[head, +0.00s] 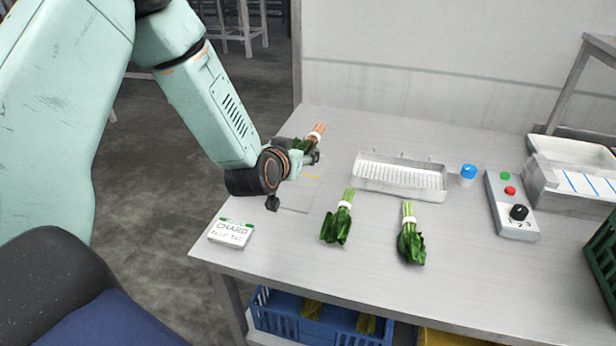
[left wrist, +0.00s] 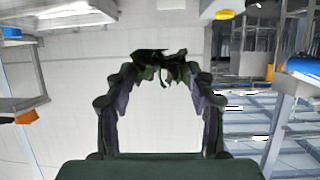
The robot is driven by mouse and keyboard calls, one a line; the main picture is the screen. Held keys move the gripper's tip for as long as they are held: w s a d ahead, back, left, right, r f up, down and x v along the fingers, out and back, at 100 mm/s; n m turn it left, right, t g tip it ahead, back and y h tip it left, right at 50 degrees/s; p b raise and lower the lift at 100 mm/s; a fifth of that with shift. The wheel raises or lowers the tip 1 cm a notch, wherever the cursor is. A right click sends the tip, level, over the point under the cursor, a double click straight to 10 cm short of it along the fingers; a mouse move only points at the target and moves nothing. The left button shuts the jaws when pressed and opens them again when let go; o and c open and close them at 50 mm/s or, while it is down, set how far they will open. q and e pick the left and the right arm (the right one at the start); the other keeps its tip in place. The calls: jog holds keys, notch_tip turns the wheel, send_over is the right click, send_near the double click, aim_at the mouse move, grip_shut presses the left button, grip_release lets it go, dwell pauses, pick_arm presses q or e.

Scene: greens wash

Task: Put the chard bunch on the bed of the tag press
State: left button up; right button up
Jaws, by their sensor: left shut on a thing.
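My left gripper (head: 302,160) is shut on a chard bunch (head: 317,132) with pinkish-orange stems, a white band and dark green leaves. The stems point up and away; the gripper hides part of the leaves. In the left wrist view, dark leaves (left wrist: 160,68) show between the fingertips. A thin grey plate (head: 297,194) with a yellow mark lies under and beside the gripper, partly hidden. I cannot tell if it is the tag press bed, or whether the bunch touches it. My right gripper is not in view.
Two pale-stemmed green bunches (head: 337,225) (head: 411,240) lie on the table (head: 300,265). Behind them is a slotted metal tray (head: 400,176). A blue knob (head: 468,172), a button box (head: 512,205) and a white basin (head: 575,178) stand right. A blue crate (head: 290,322) sits below.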

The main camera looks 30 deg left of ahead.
pick_arm(q)
jog(key=shift+a+f+n+y, duration=0.15)
jog(key=shift+a+n+y, duration=0.2)
jog(key=shift+a, duration=0.75)
jog(key=f, duration=0.2)
jog(key=d+f+b, duration=0.1)
jog(key=f, duration=0.2)
jog(key=shift+s+d, duration=0.1)
jog(key=shift+s, duration=0.05)
jog(key=shift+f, duration=0.25)
jog(key=f, duration=0.3)
jog(key=shift+a+f+b, duration=0.2)
jog(key=shift+a+b, duration=0.15)
jog(key=shift+a, duration=0.05)
jog(key=shift+d+f, duration=0.1)
jog(key=shift+d, duration=0.15)
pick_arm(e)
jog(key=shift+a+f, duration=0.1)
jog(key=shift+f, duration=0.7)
pick_arm(q)
jog(key=shift+a+f, duration=0.2)
jog(key=shift+f, duration=0.2)
jog(key=shift+b, duration=0.3)
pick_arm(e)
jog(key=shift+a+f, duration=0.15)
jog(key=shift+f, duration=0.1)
